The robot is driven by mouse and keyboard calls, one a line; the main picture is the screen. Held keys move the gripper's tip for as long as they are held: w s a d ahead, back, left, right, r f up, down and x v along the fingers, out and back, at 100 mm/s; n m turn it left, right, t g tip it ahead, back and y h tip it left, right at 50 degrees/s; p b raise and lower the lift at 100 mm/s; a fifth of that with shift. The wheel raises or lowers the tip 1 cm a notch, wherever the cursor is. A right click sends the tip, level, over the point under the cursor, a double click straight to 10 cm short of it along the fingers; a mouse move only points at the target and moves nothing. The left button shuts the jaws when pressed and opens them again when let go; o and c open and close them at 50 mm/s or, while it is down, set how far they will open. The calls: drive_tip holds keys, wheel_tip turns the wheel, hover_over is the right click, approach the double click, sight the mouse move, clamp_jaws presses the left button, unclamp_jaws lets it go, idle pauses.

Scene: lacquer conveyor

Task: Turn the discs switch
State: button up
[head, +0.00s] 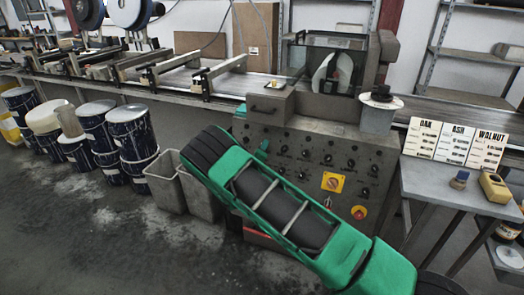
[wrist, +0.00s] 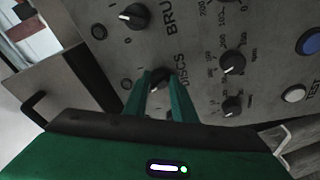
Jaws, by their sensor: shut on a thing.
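The discs switch (wrist: 160,76) is a black rotary knob with a pale pointer mark on the grey control panel (head: 310,150). The printed word DISCS stands beside it in the wrist view. My gripper (wrist: 163,82) has its two green fingers on either side of this knob and is shut on it. The fingers hide part of the knob. In the head view my gripper (head: 263,147) reaches the upper left of the panel, and I cannot make out the discs switch there.
Another black knob (wrist: 133,17) sits above, and two more knobs (wrist: 232,62) lie to the right. A drawer-like box with a black handle (wrist: 35,108) juts out at left. A red and yellow switch (head: 333,182) is lower on the panel. A grey table (head: 450,190) stands right.

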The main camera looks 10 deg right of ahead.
drive_tip(key=shift+w+a+n+y, duration=0.1)
drive_tip(key=shift+a+n+y, duration=0.2)
drive_tip(key=shift+n, duration=0.3)
drive_tip(key=o, duration=1)
drive_tip(key=shift+d, duration=0.1)
drive_tip(key=v, duration=1)
drive_tip(key=shift+s+a+f, duration=0.1)
drive_tip(key=shift+s+a, duration=0.1)
drive_tip(key=shift+s, duration=0.1)
drive_tip(key=shift+d, duration=0.1)
